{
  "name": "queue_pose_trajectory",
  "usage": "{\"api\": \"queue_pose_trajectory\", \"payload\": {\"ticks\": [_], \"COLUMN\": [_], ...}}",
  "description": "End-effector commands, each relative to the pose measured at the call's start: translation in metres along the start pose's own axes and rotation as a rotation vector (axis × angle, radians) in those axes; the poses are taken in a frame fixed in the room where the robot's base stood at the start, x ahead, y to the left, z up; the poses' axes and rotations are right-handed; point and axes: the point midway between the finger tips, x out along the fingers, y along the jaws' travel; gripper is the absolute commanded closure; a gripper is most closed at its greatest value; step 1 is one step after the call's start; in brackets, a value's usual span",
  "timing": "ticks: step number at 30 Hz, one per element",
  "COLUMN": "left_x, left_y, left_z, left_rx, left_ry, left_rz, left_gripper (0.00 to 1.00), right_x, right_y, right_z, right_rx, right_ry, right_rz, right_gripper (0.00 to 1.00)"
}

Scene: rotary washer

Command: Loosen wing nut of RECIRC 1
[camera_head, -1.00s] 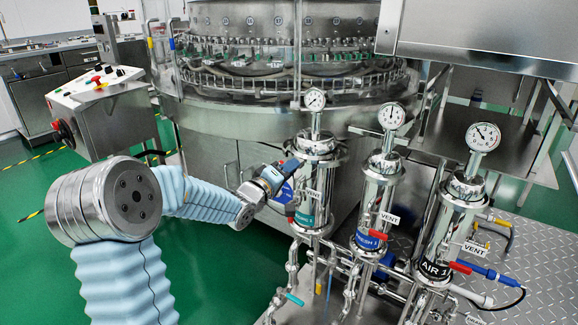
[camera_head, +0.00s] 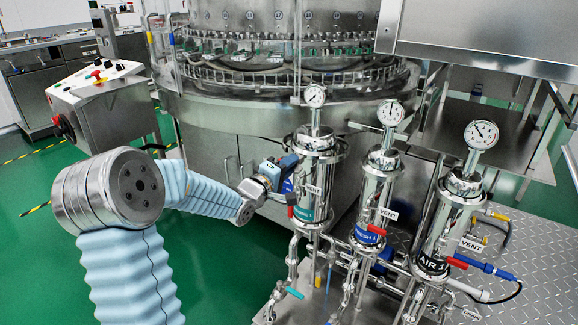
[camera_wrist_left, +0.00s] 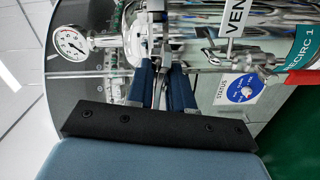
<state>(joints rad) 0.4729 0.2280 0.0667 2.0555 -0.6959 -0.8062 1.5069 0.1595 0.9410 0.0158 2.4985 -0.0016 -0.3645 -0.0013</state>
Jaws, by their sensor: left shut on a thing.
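The RECIRC 1 filter housing (camera_head: 312,180) is the leftmost of three upright steel housings in the head view. Its teal label shows in the wrist view (camera_wrist_left: 304,48). My left gripper (camera_head: 291,161) reaches its upper left side, near the clamp band below the gauge. In the left wrist view, the two dark blue fingers (camera_wrist_left: 162,84) are closed around a small metal piece, the wing nut (camera_wrist_left: 161,74) by its place. The fingers and housing hide most of it. My right gripper is in neither view.
The gauge (camera_head: 315,96) stands above the housing, and a VENT tag (camera_head: 313,190) hangs beside it. Two more housings, FRESH 1 (camera_head: 376,190) and AIR 1 (camera_head: 459,205), stand to the right. The round washer (camera_head: 250,110) is close behind.

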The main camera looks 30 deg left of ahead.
Motion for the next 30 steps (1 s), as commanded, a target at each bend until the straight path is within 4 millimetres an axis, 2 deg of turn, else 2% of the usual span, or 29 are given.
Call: {"api": "queue_pose_trajectory", "payload": {"ticks": [1,2,4,13,17,30], "left_x": [0.000,0.000,0.000,-0.001,-0.013,-0.113], "left_y": [-0.003,-0.003,-0.002,-0.001,-0.001,-0.001], "left_z": [0.001,0.001,0.001,0.000,-0.001,0.000], "left_rx": [-0.001,-0.001,-0.001,0.001,0.001,0.001], "left_ry": [-0.003,-0.003,-0.002,-0.001,0.001,0.001], "left_rz": [-0.006,-0.006,-0.005,-0.002,-0.001,-0.003], "left_gripper": [1.00,0.76,0.65,0.65,0.65,0.65], "right_x": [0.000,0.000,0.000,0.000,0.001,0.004], "right_y": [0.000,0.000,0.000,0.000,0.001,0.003], "right_z": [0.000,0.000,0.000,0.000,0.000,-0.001], "right_rx": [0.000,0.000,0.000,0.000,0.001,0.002], "right_ry": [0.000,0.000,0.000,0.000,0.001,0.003], "right_rz": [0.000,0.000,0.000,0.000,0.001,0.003], "right_gripper": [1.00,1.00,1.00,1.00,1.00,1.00]}}
